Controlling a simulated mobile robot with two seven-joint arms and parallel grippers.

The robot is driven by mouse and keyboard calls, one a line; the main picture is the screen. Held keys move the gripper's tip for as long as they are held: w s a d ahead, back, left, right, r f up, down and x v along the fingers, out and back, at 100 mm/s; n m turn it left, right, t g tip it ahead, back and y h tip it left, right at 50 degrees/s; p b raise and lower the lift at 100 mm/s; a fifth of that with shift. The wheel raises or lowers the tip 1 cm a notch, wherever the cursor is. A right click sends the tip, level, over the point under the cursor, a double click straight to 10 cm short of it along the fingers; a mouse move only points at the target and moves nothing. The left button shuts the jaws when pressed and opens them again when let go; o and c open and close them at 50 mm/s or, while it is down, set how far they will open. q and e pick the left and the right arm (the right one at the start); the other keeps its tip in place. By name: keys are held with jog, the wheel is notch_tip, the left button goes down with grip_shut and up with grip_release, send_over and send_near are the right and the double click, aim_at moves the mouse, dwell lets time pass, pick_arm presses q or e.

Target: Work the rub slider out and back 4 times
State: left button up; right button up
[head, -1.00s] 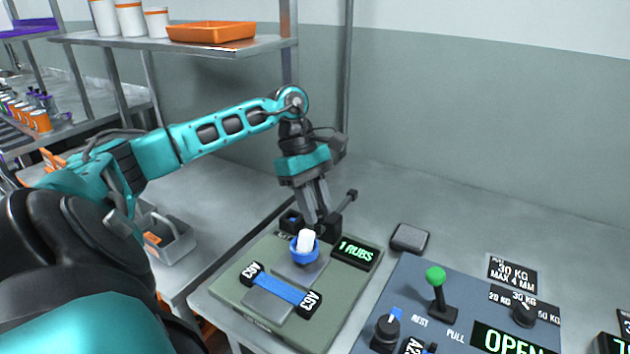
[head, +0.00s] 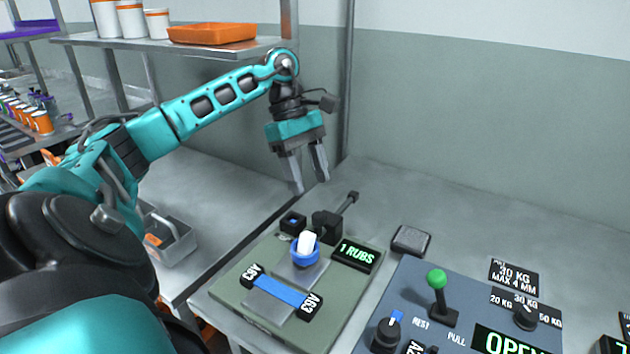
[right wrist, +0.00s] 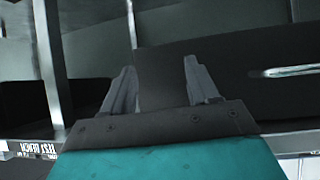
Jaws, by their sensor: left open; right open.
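The rub slider is on the green rub tester (head: 245,305) in the head view: a blue round holder (head: 303,258) with a white piece (head: 307,241) standing in it. A blue strip (head: 281,289) is clamped in front of it between two black blocks marked A63. The tester's display (head: 356,254) reads "1 RUBS". My left gripper (head: 309,188) is open and empty, pointing down above and behind the slider, clear of it. My right gripper (right wrist: 160,85) shows only in the right wrist view, open, with dark surfaces around it.
A black lever (head: 347,204) sticks up at the tester's back. Right of it are a small grey pad (head: 411,240) and a blue-grey panel with a green-knobbed lever (head: 437,280). A grey caddy (head: 172,242) stands left. A shelf (head: 180,45) hangs behind the arm.

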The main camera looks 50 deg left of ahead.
pick_arm(q)
jog(key=v, duration=0.6)
jog(key=shift+r+p, duration=0.25)
jog(key=shift+p, duration=0.15)
jog(key=shift+a, duration=0.1)
